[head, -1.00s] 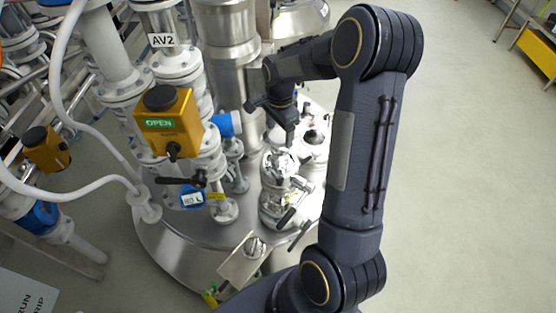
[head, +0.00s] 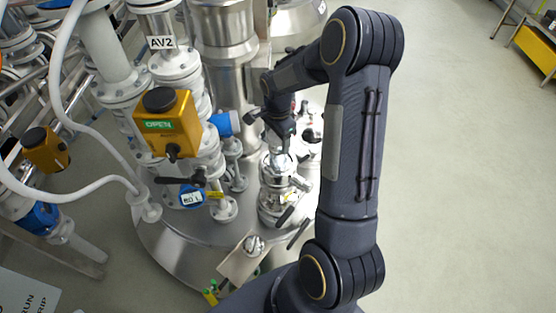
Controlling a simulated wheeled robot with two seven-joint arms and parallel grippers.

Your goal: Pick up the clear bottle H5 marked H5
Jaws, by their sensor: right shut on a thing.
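My right gripper (head: 281,138) reaches over the top of the steel vessel (head: 185,238), fingers pointing down. It is shut on a small, pale, see-through thing (head: 279,159) that looks like the clear bottle H5. The bottle is just below the fingers, largely hidden by them, and no H5 mark can be read. It appears above or at a round steel port (head: 275,205) with a clamp lever. I cannot tell whether it touches the port. My left gripper is not in view.
A steel column (head: 228,70) stands behind.

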